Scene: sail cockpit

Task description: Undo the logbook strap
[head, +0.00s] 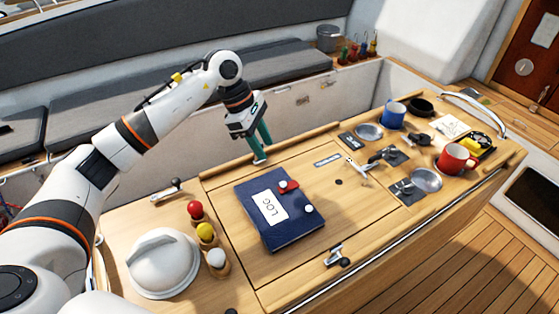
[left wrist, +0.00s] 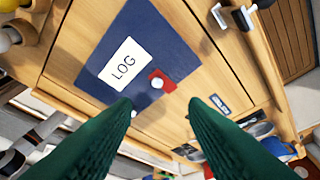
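The dark blue logbook (head: 262,234) lies flat on the wooden cockpit table, with a white LOG label (head: 270,208) on its cover. A short red strap (head: 292,187) with a pale round stud lies on the cover. A second white stud (head: 308,209) sits near the book's lower right edge. My left gripper (head: 263,153) is above the table's back edge, beyond the book, pointing down. In the left wrist view its green fingers (left wrist: 163,105) are apart and empty, with the logbook (left wrist: 165,42) and red strap (left wrist: 166,77) beyond them. My right gripper is out of view.
Red, yellow and white balls (head: 205,232) and a white dome (head: 162,263) are left of the book. Metal cranks (head: 382,156), a blue mug (head: 394,114) and a red mug (head: 456,158) stand right. A latch (head: 338,256) is at the front edge.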

